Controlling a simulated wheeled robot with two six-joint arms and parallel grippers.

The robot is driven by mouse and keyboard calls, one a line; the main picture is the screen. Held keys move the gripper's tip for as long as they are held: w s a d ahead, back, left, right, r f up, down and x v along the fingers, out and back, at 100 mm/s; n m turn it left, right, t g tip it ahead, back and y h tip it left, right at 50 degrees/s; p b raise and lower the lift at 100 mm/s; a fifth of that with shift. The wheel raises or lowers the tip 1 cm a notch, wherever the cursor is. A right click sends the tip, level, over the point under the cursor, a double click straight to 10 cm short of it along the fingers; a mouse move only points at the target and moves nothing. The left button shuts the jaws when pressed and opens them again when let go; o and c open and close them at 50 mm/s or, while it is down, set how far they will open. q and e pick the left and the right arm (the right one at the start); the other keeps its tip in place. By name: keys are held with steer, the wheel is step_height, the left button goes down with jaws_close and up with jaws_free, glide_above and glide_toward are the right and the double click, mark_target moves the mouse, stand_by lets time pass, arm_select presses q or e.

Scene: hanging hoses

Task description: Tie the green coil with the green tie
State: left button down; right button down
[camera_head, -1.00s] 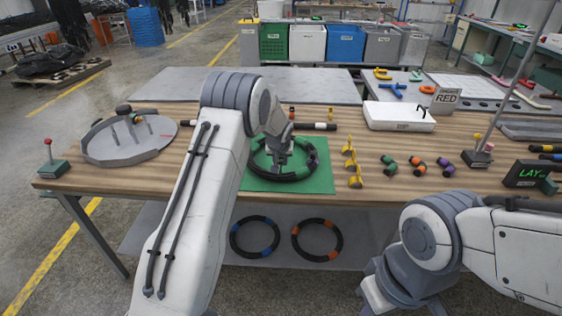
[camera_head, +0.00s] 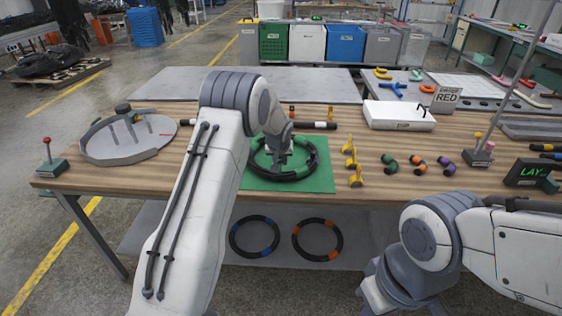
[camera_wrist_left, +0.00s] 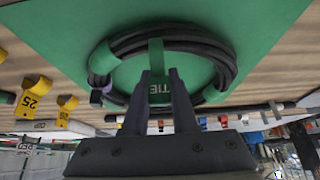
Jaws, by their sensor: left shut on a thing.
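The green coil (camera_head: 312,160), a black ring of hose with green sections, lies on a green mat (camera_head: 322,183) on the wooden table. In the left wrist view the coil (camera_wrist_left: 205,47) is a bundle of black strands with a green sleeve at its left. My left gripper (camera_head: 277,158) is over the coil, partly hidden by its own arm. In the left wrist view my left gripper (camera_wrist_left: 160,80) is shut on the green tie (camera_wrist_left: 156,58), which bears the word TIE. The tie reaches the near strands; whether it goes around them is unclear. My right gripper is out of view.
A grey round fixture with pegs (camera_head: 130,150) is on the left. A white tray (camera_head: 400,115) stands behind. Two more rings (camera_head: 255,236) lie on the lower shelf.

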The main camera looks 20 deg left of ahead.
arm_select(q)
steer(key=shift+f, duration=0.15)
stand_by(0.5)
steer(key=shift+f+b, duration=0.95)
steer(key=shift+b, duration=0.05)
steer(key=shift+f+b, duration=0.45)
steer(key=shift+f, duration=0.05)
